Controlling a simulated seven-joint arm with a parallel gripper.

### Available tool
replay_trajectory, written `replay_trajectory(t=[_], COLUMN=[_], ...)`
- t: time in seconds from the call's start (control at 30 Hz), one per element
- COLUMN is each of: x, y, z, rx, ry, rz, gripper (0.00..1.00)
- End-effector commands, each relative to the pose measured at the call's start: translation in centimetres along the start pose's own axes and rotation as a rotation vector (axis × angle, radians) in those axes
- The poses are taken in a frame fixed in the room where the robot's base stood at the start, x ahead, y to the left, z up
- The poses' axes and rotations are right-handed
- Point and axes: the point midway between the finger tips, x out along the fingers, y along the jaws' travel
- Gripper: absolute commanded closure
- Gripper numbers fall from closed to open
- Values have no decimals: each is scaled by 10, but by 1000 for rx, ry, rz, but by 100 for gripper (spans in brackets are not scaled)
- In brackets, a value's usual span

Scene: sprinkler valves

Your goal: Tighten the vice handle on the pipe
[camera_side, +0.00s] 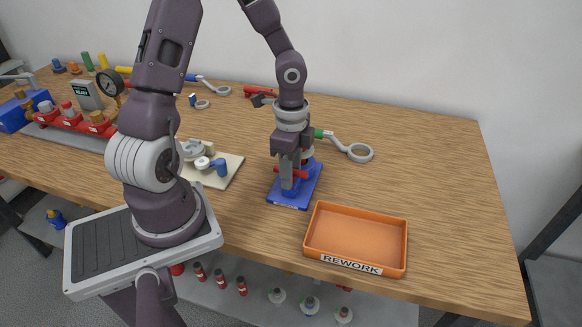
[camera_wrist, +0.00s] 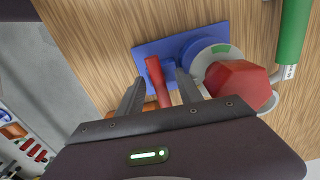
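The vice has a blue base (camera_side: 287,196) on the table, which also shows in the wrist view (camera_wrist: 147,53). Its red handle (camera_wrist: 155,78) lies between the two fingers of my gripper (camera_wrist: 161,76). The fingers are apart, with gaps beside the handle. In the side view my gripper (camera_side: 289,170) is pointing down right over the vice and hides much of it; a little of the red handle shows there. A red hexagonal part (camera_wrist: 238,84) sits on a pale round piece beside the handle. I cannot tell how much of it is pipe.
An orange REWORK tray (camera_side: 312,232) stands at the table's front edge, right of the vice. A green-handled tool with a grey ring (camera_side: 360,153) lies behind the vice. A cream plate with fittings (camera_side: 232,172) is to the left. The table's right side is clear.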

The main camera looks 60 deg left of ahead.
Motion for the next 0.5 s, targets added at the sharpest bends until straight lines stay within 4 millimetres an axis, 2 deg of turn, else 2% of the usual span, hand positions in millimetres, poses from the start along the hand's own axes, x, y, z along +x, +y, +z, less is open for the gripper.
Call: replay_trajectory(t=[0.23, 0.5], x=[-3, -38], y=[0, -1], z=[0, 1], rx=[-2, -5], ry=[-1, -1], rz=[-1, -3], gripper=[58, 58])
